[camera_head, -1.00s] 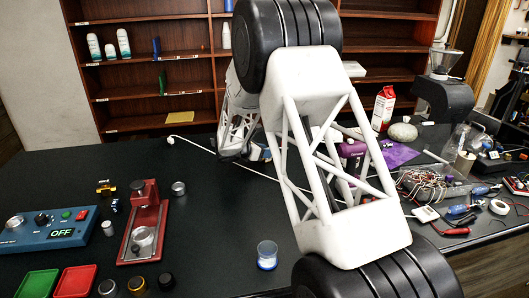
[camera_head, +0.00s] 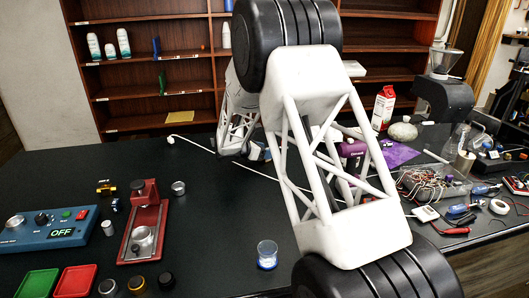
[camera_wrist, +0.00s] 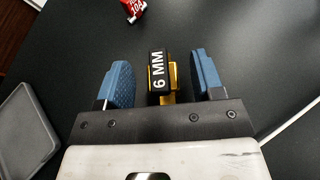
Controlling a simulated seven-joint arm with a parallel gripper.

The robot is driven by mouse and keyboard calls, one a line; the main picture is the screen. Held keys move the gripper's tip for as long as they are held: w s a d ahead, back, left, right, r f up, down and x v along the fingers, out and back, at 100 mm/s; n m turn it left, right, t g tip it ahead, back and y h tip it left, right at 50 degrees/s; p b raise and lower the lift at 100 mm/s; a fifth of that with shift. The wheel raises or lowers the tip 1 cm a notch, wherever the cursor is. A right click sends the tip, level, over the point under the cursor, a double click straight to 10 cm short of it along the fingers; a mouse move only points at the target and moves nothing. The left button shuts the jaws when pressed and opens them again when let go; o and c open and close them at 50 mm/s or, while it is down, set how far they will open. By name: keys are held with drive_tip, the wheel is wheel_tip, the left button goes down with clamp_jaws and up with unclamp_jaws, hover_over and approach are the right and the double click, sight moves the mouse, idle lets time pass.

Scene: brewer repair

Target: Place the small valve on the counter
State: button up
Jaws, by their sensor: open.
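A small piece with a black top marked "6 MM" and a brass-yellow body (camera_wrist: 158,72) sits between the fingers of my gripper (camera_wrist: 161,66) in the wrist view. It looks like the small valve. The two blue fingertips stand apart, with a visible gap on each side of it, so my gripper is open. Dark counter shows around and beyond it; I cannot tell exactly how the piece rests. In the head view my arm hides most of this area, and the valve cannot be made out there. The black counter (camera_head: 215,215) spreads across the foreground.
A brass-and-black part (camera_head: 106,188) lies at the left near a red stand (camera_head: 146,225) and a blue control box (camera_head: 45,230). A red labelled object (camera_wrist: 133,9) lies ahead in the wrist view, and a grey tray (camera_wrist: 27,130) at left.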

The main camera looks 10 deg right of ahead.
drive_tip(key=v, duration=1.1)
drive_tip(key=shift+s+a, duration=0.15)
drive_tip(key=shift+a, duration=0.2)
drive_tip(key=shift+r, duration=0.1)
drive_tip(key=s+d+r+m+g+y, duration=0.1)
drive_tip(key=s+d+r+m+y, duration=0.2)
drive_tip(key=s, duration=0.6)
drive_tip(key=s+d+r+m+g, duration=0.1)
drive_tip(key=s+d+r+m, duration=0.3)
drive_tip(key=s, duration=0.5)
drive_tip(key=s+d+r+m+g+y, duration=0.2)
drive_tip(key=s+r+m, duration=0.25)
drive_tip(key=s, duration=0.35)
drive_tip(key=s+a+m+t+y, duration=0.1)
drive_tip(key=s+m+y, duration=0.6)
drive_tip(key=s, duration=2.4)
drive_tip(key=m, duration=0.4)
drive_tip(key=shift+r+t, duration=0.25)
drive_tip(key=shift+t, duration=0.05)
